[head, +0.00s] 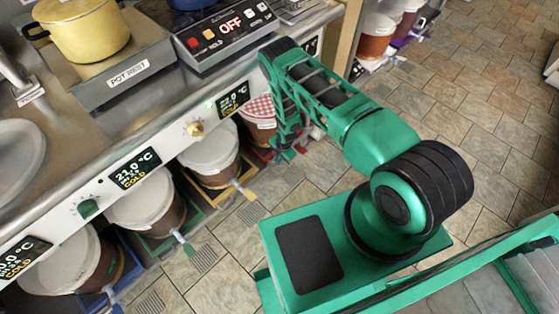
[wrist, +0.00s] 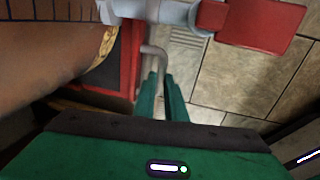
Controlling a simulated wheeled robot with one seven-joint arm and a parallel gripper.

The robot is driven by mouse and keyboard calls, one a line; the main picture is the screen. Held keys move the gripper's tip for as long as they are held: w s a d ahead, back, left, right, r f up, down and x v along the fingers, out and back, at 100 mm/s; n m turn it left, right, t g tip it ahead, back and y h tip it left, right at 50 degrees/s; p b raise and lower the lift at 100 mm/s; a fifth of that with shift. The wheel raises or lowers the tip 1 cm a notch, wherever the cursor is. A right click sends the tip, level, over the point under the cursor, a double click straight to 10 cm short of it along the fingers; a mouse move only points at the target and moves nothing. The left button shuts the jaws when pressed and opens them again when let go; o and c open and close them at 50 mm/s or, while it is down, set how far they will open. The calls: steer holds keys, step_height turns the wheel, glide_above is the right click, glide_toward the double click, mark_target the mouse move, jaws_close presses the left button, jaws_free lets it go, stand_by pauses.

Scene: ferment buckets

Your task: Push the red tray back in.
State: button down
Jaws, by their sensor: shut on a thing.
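The red tray (wrist: 128,62) shows at the left in the wrist view, under a brown bucket (wrist: 45,55). A grey bent handle (wrist: 155,50) at its edge runs down between my fingers. My gripper (wrist: 162,95) is shut on this handle. In the head view my gripper (head: 288,153) is low by the floor, at the front of the red tray (head: 262,155). My arm hides part of the tray there. The bucket on it has a red checked cloth cover (head: 259,108).
A grey tap (wrist: 150,11) with a red paddle (wrist: 265,22) sticks out above the tray. White-lidded buckets (head: 210,150) stand in a row under the counter (head: 90,200), on a yellow tray (head: 225,193) and others. Tiled floor (head: 480,130) is clear to the right.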

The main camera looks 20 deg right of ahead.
steer(key=shift+w+a+r, duration=0.1)
steer(key=shift+w+a, duration=0.05)
steer(key=shift+w, duration=0.3)
steer(key=c, duration=1.8)
jaws_free()
steer(key=shift+s+r, duration=0.2)
steer(key=shift+r, duration=0.3)
steer(key=r, duration=0.3)
steer(key=s+r, duration=0.1)
steer(key=r, duration=0.2)
steer(key=d+r, duration=0.1)
steer(key=r, duration=0.2)
steer(key=shift+s+r, duration=0.2)
steer(key=shift+s, duration=0.05)
